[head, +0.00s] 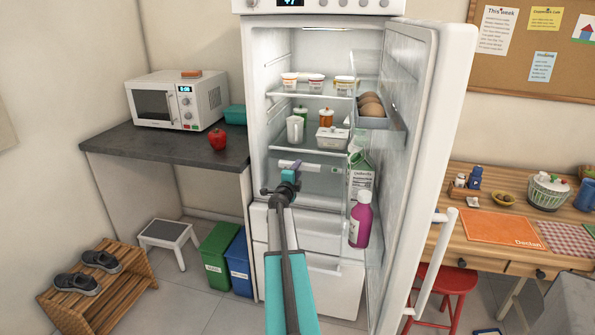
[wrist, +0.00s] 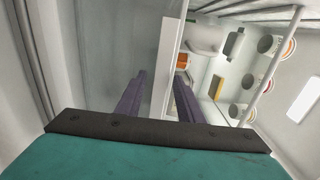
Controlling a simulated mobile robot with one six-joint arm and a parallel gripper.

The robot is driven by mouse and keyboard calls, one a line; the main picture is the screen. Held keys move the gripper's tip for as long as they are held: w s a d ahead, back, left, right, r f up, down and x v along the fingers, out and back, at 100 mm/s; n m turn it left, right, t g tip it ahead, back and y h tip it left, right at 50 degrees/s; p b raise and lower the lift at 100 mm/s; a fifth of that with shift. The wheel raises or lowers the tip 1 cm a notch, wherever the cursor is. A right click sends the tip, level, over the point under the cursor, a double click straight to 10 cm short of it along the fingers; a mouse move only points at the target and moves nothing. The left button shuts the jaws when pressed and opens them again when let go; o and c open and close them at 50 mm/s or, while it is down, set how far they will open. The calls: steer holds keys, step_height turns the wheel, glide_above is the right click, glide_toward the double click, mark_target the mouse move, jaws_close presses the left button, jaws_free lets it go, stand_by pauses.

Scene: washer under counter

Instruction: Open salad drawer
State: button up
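The salad drawer (head: 322,187) appears to be the translucent bin low inside the open fridge (head: 253,120), under the lowest shelf; it looks shut, and my arm partly covers it. My gripper (head: 298,164) is at the drawer's upper front. In the wrist view, the two purple fingers of my gripper (wrist: 158,98) stand apart with a gap between them. A pale bar (wrist: 170,65) runs between the fingers, perhaps the drawer's handle or front edge. I cannot tell whether either finger touches it.
The fridge door (head: 440,150) stands open at the right, with a purple bottle (head: 361,220), a carton (head: 358,180) and eggs (head: 371,106) in its racks. Tubs (head: 316,82) and jars stand on the shelves above. A counter with a microwave (head: 178,100) is at left.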

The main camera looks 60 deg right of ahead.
steer(key=shift+d, duration=0.1)
jaws_close()
stand_by(0.4)
